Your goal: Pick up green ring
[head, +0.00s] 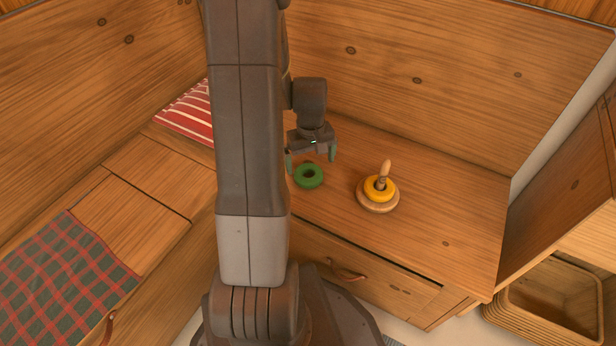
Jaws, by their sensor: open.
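The green ring (309,176) lies flat on the wooden bench top, just right of my arm. My gripper (311,160) hangs above and slightly behind the ring, with its two fingers apart and nothing between them. The fingers appear to be clear of the ring, though their exact height above it is hard to tell. To the right stands a wooden peg stand (378,205) with a yellow ring (380,188) around its upright peg.
A red-striped cushion (186,113) lies behind my arm at the left. A drawer with a leather pull (347,273) is below the bench top. A basket (548,300) sits lower right. The bench top right of the stand is clear.

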